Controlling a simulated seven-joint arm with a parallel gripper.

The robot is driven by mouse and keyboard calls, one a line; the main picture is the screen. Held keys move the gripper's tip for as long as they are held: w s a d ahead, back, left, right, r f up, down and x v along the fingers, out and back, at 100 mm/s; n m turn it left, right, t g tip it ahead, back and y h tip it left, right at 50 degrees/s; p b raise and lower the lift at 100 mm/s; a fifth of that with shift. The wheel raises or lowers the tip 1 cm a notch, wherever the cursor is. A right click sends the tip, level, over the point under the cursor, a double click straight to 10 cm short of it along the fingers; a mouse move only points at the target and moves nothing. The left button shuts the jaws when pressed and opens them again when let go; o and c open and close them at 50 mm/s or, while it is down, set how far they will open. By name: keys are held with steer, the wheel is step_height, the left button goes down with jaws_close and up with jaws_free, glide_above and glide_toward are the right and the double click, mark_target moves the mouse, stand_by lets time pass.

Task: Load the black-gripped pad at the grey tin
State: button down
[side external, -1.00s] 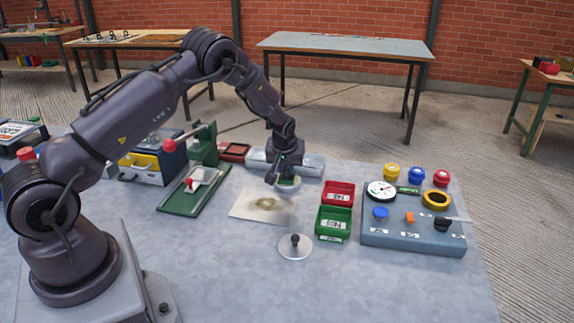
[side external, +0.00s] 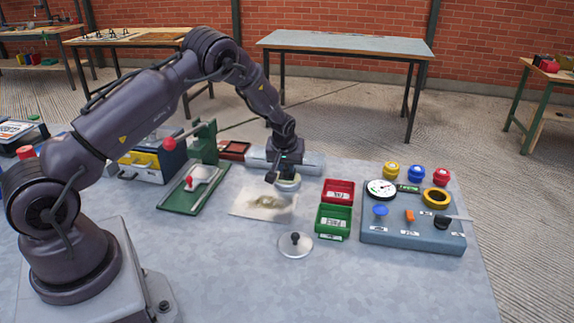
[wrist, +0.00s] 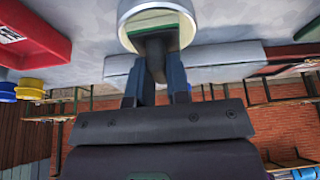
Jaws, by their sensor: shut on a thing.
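My gripper (side external: 284,172) is shut on the dark grip of a round, pale pad (side external: 288,185), held over the back right of a stained sheet. In the wrist view, the dark grip sits between my fingers (wrist: 157,82), and the pad (wrist: 158,22) has a light rim and a greenish-yellow face. A long grey metal box (side external: 313,165) lies just behind my gripper, partly hidden by it. It also shows in the wrist view (wrist: 215,68). I cannot tell whether it is the grey tin. A round disc with a black knob (side external: 295,245) lies flat on the table.
The stained sheet (side external: 240,207) lies flat. A red bin (side external: 338,190) and a green bin (side external: 333,220) stand to the right, beside a blue-grey control box (side external: 400,237). A green lever press (side external: 190,190) stands to the left.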

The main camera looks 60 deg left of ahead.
steer(key=shift+r, duration=3.45)
